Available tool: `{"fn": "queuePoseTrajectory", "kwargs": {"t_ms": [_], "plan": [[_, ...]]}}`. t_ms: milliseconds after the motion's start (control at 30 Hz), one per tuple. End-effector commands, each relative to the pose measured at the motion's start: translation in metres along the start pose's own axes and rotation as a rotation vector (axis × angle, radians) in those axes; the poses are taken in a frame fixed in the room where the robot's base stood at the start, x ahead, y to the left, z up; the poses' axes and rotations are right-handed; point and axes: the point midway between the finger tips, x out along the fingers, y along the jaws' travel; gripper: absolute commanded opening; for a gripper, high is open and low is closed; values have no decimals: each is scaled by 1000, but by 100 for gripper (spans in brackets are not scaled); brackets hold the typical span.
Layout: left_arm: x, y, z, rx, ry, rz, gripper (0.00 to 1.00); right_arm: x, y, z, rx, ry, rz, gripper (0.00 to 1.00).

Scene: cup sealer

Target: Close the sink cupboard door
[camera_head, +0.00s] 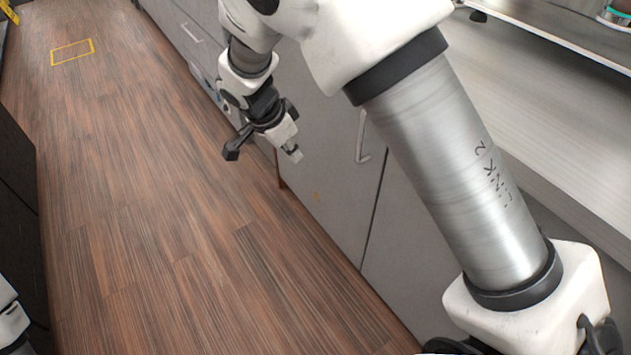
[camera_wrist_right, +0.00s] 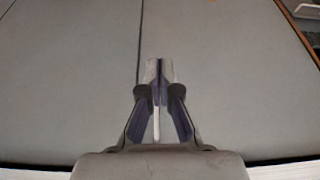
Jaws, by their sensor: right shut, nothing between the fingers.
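Grey cupboard doors line the right side of the floor in the head view. One door panel (camera_head: 325,180) has a bar handle (camera_head: 362,138) near its right edge, and a dark seam parts it from the panel to its right. I cannot tell for sure whether it stands flush or slightly ajar. My right gripper (camera_head: 292,152) is shut and empty, in front of this panel's left part. In the right wrist view its fingertips (camera_wrist_right: 158,68) are together over grey panels (camera_wrist_right: 75,85) with a seam between them. My left gripper is out of view.
The wood floor (camera_head: 130,200) is clear, with a yellow marked rectangle (camera_head: 72,52) at the far end. A light counter (camera_head: 530,110) runs above the doors at right. Dark cabinets (camera_head: 17,190) stand at left. My right arm hides part of the doors.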

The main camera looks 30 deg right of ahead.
Motion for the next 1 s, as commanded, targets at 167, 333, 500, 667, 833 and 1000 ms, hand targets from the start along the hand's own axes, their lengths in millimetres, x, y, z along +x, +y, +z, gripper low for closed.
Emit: {"fn": "queuePoseTrajectory", "kwargs": {"t_ms": [167, 333, 500, 667, 833, 1000], "plan": [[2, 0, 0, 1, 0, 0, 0, 25, 2, 1, -2, -3, 7, 0], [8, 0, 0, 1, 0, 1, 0, 63, 2, 1, -2, -4, 8, 0], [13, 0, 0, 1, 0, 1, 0, 101, 2, 1, -3, -4, 8, 0], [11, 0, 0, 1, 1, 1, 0, 107, 2, -26, 0, -5, 5, 0], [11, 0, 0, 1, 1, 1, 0, 111, 2, -36, -1, -4, 4, 0], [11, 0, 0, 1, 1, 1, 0, 112, 2, -37, -2, -3, 4, 0]]}}
